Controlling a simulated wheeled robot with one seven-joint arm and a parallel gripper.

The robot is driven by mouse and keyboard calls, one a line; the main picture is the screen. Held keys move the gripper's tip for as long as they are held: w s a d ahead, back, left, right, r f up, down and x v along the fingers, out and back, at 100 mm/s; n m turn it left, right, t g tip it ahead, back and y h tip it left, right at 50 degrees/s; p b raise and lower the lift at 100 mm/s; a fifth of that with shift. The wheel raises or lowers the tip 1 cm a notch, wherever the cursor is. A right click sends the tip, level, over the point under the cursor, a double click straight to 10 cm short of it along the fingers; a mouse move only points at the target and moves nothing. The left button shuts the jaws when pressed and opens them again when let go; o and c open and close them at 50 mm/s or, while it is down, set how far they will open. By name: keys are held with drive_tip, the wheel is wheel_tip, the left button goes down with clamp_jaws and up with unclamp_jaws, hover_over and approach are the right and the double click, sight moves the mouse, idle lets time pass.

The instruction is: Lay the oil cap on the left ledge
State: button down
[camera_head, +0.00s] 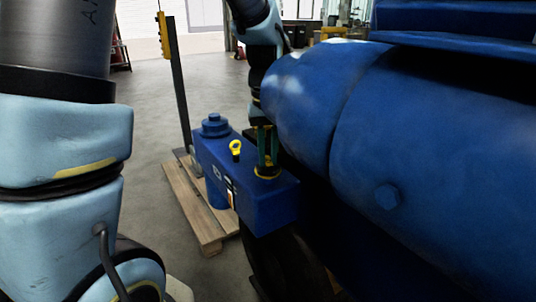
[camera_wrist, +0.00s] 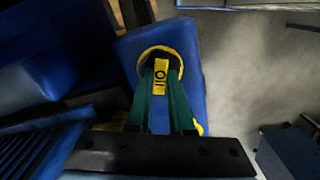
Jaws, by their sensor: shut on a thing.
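The oil cap (camera_wrist: 161,76) is yellow, with a raised bar marked OIL and a round rim. My gripper (camera_head: 267,164) points down with its green fingers shut on the cap's bar. In the head view the cap's yellow rim (camera_head: 267,175) shows at the top of the near end of the blue engine block (camera_head: 272,205). It looks at or very close to that top face; I cannot tell whether it is seated or just clear. The fingers hide part of the cap. I cannot make out for certain which surface is the left ledge.
A yellow ring handle (camera_head: 236,147) and a round blue fitting (camera_head: 215,126) stand on the same block, to the left. The large blue engine cylinder (camera_head: 400,140) is close on the right. A wooden pallet (camera_head: 195,205) and a dark post (camera_head: 179,85) stand left.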

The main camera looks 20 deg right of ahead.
sight(269, 160)
drive_tip(key=shift+r, duration=0.15)
drive_tip(key=shift+r+p, duration=2.35)
drive_tip(key=shift+r, duration=0.1)
drive_tip(key=shift+s+f, duration=0.1)
